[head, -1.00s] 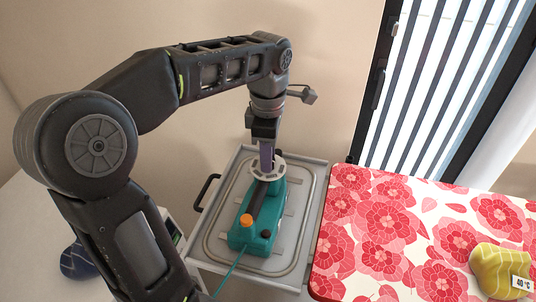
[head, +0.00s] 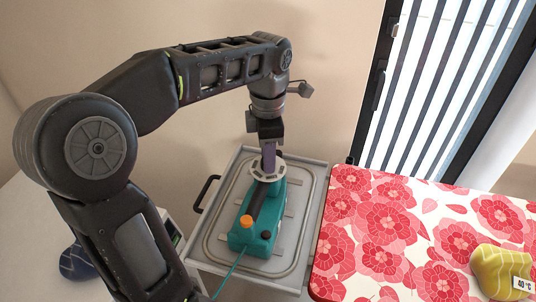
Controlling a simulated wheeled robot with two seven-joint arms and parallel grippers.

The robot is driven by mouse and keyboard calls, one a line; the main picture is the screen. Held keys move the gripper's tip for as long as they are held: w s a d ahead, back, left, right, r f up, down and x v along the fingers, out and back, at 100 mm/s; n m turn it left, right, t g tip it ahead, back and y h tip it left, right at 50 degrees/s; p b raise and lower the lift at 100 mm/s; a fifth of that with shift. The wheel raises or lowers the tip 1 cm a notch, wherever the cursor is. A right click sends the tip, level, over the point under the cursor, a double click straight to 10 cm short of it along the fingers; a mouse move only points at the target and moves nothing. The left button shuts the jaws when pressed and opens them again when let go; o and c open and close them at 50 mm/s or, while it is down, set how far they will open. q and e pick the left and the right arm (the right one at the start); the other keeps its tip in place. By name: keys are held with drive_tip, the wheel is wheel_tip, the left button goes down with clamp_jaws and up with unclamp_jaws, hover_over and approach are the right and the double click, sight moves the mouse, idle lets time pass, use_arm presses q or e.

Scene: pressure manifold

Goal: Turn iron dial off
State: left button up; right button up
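A teal iron (head: 261,240) with a dark handle, an orange knob and a small dark knob (head: 266,234) lies on a grey metal tray (head: 304,223). A pale round dial (head: 257,173) with a notched rim sits at the iron's far end. My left gripper (head: 268,167) points down at this dial from above. Its fingers reach the dial's middle; whether they are open or shut on it is hidden at this size. My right gripper is not in view.
A red floral ironing board (head: 350,240) stands to the right, with a yellow cloth (head: 498,270) labelled 40 °C on it. A black handle (head: 206,192) sticks out at the tray's left. A teal cord (head: 228,276) runs from the iron toward the front.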

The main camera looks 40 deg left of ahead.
use_arm(q)
drive_tip(key=o, duration=0.4)
drive_tip(key=shift+r, duration=0.45)
wheel_tip(320, 180, up, 6)
drive_tip(key=p, duration=0.3)
drive_tip(key=shift+f, duration=0.2)
drive_tip(key=shift+r+p, duration=0.7)
drive_tip(key=shift+p, duration=0.3)
drive_tip(key=shift+f, duration=0.1)
